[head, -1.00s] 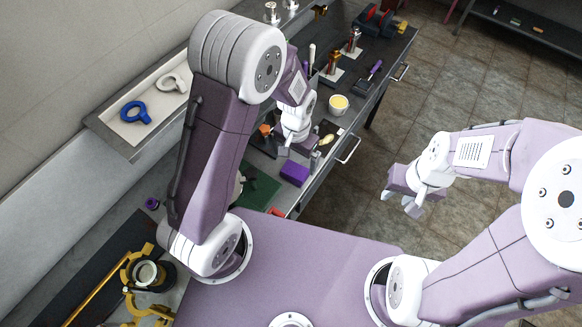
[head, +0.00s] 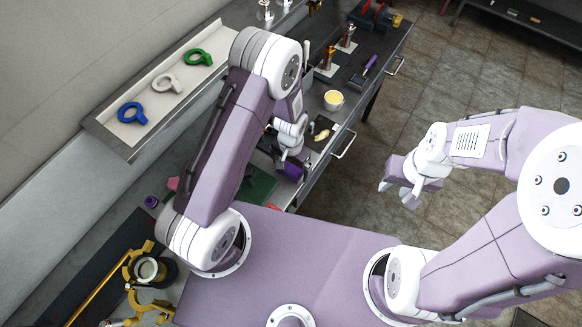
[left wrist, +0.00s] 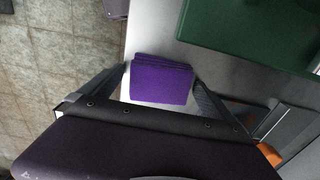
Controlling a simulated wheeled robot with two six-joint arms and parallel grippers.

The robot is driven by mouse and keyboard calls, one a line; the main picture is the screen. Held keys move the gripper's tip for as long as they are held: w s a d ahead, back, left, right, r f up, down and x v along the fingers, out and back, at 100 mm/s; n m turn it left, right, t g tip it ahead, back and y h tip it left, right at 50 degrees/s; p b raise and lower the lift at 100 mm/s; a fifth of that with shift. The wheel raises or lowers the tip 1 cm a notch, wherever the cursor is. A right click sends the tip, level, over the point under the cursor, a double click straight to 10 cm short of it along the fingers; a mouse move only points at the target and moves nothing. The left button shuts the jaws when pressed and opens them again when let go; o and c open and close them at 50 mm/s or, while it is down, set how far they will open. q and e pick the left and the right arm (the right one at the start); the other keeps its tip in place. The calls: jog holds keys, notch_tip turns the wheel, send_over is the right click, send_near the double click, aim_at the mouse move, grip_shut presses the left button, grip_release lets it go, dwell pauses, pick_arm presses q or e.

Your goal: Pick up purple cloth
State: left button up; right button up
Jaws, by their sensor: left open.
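The purple cloth is a small folded stack on the grey worktop. It shows in the left wrist view (left wrist: 162,80) and, partly hidden by my gripper, in the head view (head: 296,171). My left gripper (head: 287,162) is open above the cloth. In the left wrist view its two fingers (left wrist: 160,82) stand on either side of the cloth. I cannot tell whether they touch it. My right gripper (head: 398,195) is open and empty over the floor to the right of the worktop.
A green mat (head: 259,186) lies beside the cloth. A cup with yellow contents (head: 333,100) and a yellow item (head: 321,134) stand further back.

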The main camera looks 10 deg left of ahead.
aim_at(292, 167)
pick_arm(q)
jog(key=c, duration=1.4)
jog(key=shift+r, duration=0.6)
notch_tip(292, 167, up, 3)
jog(key=shift+w+f+b, duration=0.1)
jog(key=shift+f+b, duration=0.05)
jog(key=shift+b, duration=0.25)
jog(key=w+d+r, duration=0.2)
jog(key=d, duration=0.1)
jog(key=w+d+r+b, duration=0.1)
jog(key=w+d+r, duration=0.1)
jog(key=d, duration=0.1)
jog(key=w+d+r, duration=0.3)
jog(key=shift+d+r+b, duration=0.1)
jog(key=shift+d+b, duration=0.05)
jog(key=shift+b, duration=0.2)
